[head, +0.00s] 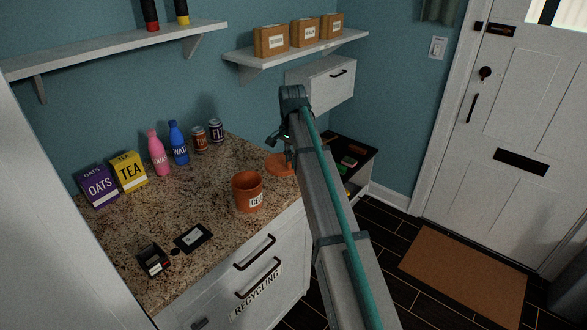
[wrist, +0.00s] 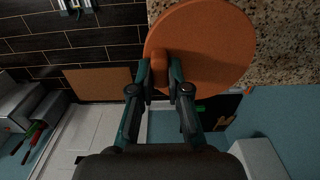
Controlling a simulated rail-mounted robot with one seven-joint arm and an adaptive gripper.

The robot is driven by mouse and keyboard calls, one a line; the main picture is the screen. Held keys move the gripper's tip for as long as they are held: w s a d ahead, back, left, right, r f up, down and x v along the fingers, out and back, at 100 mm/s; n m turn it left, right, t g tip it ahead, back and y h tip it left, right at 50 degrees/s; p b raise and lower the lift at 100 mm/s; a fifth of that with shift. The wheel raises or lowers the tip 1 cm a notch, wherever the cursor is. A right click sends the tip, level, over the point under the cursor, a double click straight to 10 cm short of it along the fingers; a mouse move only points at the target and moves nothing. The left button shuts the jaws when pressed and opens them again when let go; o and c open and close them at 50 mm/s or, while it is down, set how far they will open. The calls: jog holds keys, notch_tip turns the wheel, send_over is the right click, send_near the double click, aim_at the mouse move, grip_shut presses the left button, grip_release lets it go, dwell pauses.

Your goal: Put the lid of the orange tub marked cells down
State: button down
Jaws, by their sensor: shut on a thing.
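The orange tub (head: 248,194) stands upright and open on the speckled counter near its front edge, with a white label partly readable. Its round orange lid (head: 279,166) is behind and right of the tub, apart from it, near the counter's right end. In the wrist view the lid (wrist: 210,45) shows as a wide disc with a knob. My gripper (wrist: 170,86) is shut on that knob. In the head view my arm hides part of the lid and most of the gripper. I cannot tell whether the lid touches the counter.
Purple and yellow boxes (head: 129,171), pink and blue bottles (head: 178,143) and two cans (head: 215,131) line the counter's back. A black card reader (head: 153,260) and a dark card (head: 193,238) lie at the front. The counter's middle (head: 190,195) is clear.

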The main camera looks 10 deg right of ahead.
jog(key=w+f, duration=0.2)
jog(key=w+d+f+p, duration=0.1)
jog(key=w+f, duration=0.1)
jog(key=w+d+f+p, duration=0.1)
jog(key=w+f, duration=0.1)
jog(key=shift+w+f, duration=0.25)
jog(key=shift+f+p, duration=0.6)
jog(key=shift+f, duration=1.05)
jog(key=shift+f, duration=0.1)
jog(key=c, duration=1.1)
grip_release()
jog(key=shift+c, duration=0.2)
notch_tip(320, 180, up, 12)
jog(key=b, duration=0.3)
